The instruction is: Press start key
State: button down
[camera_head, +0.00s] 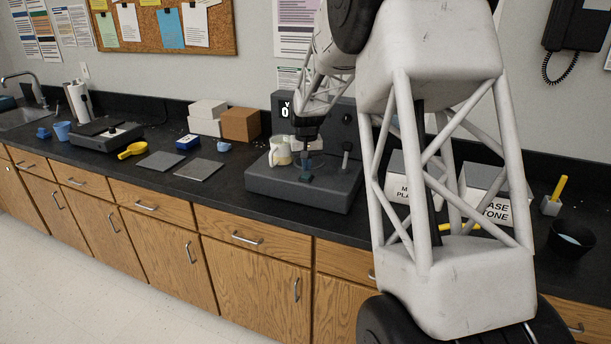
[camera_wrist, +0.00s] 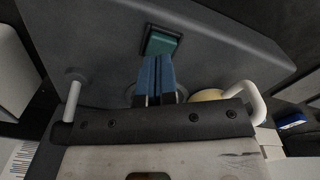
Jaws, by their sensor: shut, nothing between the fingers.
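The start key looks to be the square green key (camera_wrist: 160,43) in a dark frame on the grey machine (camera_head: 262,182). My gripper (camera_wrist: 157,59) is shut and empty, its blue fingers together. In the wrist view the fingertips are right at the near edge of the green key; I cannot tell whether they touch it.
A cream mug (camera_head: 280,153) stands on the machine just left of my gripper, its rim and handle close by in the wrist view. A lever (camera_head: 345,158) rises at the right. Grey plates (camera_head: 198,169) and a blue box (camera_head: 188,142) lie to the left; labelled boxes (camera_head: 487,194) stand right.

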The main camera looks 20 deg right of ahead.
aim_at(306, 175)
jog(key=shift+f, duration=1.15)
dwell(0.8)
jog(key=shift+r, duration=3.5)
